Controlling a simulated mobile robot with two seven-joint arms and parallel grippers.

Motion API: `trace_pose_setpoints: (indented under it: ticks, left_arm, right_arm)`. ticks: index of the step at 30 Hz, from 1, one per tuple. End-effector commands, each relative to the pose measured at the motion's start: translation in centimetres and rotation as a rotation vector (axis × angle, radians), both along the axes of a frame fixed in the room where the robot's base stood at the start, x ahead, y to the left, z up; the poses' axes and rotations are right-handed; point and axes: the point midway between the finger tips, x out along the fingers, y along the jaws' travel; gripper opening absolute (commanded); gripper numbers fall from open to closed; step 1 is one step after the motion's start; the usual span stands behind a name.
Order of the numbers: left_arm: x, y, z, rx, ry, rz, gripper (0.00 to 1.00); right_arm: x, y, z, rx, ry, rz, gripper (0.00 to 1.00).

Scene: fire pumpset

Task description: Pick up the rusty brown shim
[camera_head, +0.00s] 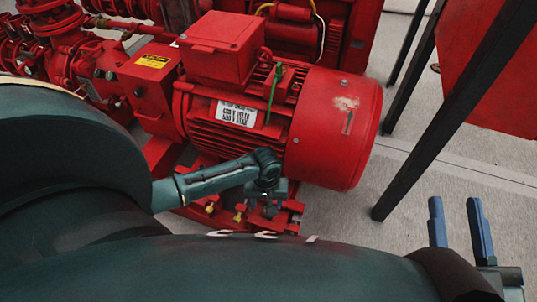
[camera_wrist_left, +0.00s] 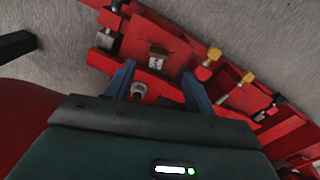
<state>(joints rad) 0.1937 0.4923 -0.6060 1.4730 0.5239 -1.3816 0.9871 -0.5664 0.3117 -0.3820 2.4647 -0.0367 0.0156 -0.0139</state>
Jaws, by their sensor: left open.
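In the left wrist view, a small dark brownish-red patch (camera_wrist_left: 172,48) with a pale square piece (camera_wrist_left: 156,62) lies on the red base frame. I cannot tell whether this patch is the rusty brown shim, and no other clear shim shows. My left gripper (camera_wrist_left: 158,76) is open, its two blue fingers apart over the red frame beside the patch. Nothing shows held between them. My right gripper (camera_head: 456,205) is open and empty over the floor at the right.
The red base frame (camera_wrist_left: 240,98) carries yellow-headed bolts (camera_wrist_left: 248,77) and a grey bolt (camera_wrist_left: 138,89) near the left finger. Dark slanting posts (camera_head: 455,115) and a red panel (camera_head: 490,75) stand right of the motor. The grey floor (camera_head: 355,225) has free room.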

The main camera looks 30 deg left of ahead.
Motion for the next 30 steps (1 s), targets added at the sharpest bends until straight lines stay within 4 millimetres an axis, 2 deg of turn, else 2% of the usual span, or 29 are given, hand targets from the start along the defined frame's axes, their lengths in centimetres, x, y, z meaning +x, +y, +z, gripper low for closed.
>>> trace_pose_setpoints:
  ticks: [1,7,15,18,27,30]
  left_arm:
    - [0.0,0.0,-0.8,0.0,-0.001,-0.001,0.55]
    - [0.0,0.0,-1.9,0.0,-0.001,-0.002,0.55]
    - [0.1,-0.1,-5.3,0.0,-0.001,-0.003,0.55]
    - [0.1,-0.1,-6.1,0.0,-0.002,-0.002,0.55]
    - [0.1,-0.1,-6.1,0.0,-0.002,-0.002,0.55]
    - [0.1,-0.1,-6.1,0.0,-0.002,-0.002,0.48]
  right_arm:
    - [0.1,0.0,0.0,0.001,-0.019,0.003,0.36]
    - [0.4,-0.1,0.8,-0.001,-0.084,0.005,0.36]
    - [0.8,-0.5,4.2,-0.029,-0.366,0.009,0.36]
    - [0.6,-0.5,5.2,-0.035,-0.433,0.01,0.36]
    - [0.5,-0.6,5.9,-0.038,-0.466,0.011,0.36]
    - [0.5,-0.6,5.9,-0.038,-0.466,0.011,0.36]
